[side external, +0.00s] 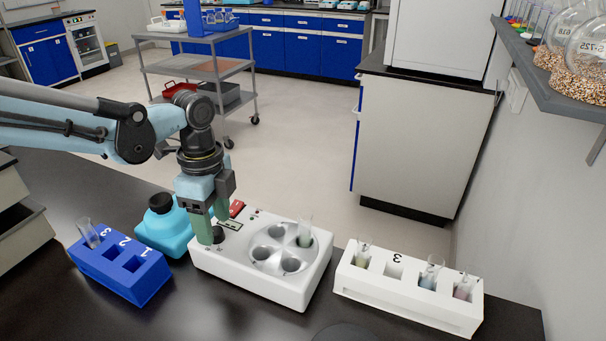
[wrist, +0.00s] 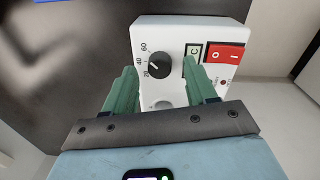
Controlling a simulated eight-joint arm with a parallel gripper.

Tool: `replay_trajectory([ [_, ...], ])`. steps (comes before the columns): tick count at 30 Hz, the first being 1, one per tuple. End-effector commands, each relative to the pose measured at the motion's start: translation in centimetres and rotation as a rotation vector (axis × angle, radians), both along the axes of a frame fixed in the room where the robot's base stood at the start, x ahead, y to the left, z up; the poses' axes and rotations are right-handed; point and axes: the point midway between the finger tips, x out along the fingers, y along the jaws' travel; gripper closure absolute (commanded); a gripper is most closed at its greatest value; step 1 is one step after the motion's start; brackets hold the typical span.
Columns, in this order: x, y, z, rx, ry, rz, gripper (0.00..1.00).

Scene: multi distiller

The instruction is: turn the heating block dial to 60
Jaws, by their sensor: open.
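The white heating block (side external: 235,262) sits on the dark bench in the side view, its round well plate (side external: 268,257) holding one tube (side external: 305,236). Its black dial (side external: 218,236) is at the left end; the wrist view shows the dial (wrist: 160,66) with numbers including 40 and 60 around its left side. The dial's white mark appears to point lower left, away from the 60; its exact reading is too small to tell. My gripper (side external: 212,226) is open and points down over the dial. In the wrist view its green fingers (wrist: 159,69) stand on either side of the dial, apparently apart from it.
A red switch (wrist: 225,54) and small display (wrist: 193,50) lie close to the right finger. A teal bottle (side external: 165,228) and blue tube rack (side external: 122,270) stand left of the block. A white rack (side external: 400,298) with several tubes stands right.

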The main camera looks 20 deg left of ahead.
Motion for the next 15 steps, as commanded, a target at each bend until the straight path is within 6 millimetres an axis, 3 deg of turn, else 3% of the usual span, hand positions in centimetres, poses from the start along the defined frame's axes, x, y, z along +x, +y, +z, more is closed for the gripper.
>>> replay_trajectory([
  [15,0.4,0.1,8.5,0.0,0.0,0.0,0.44],
])
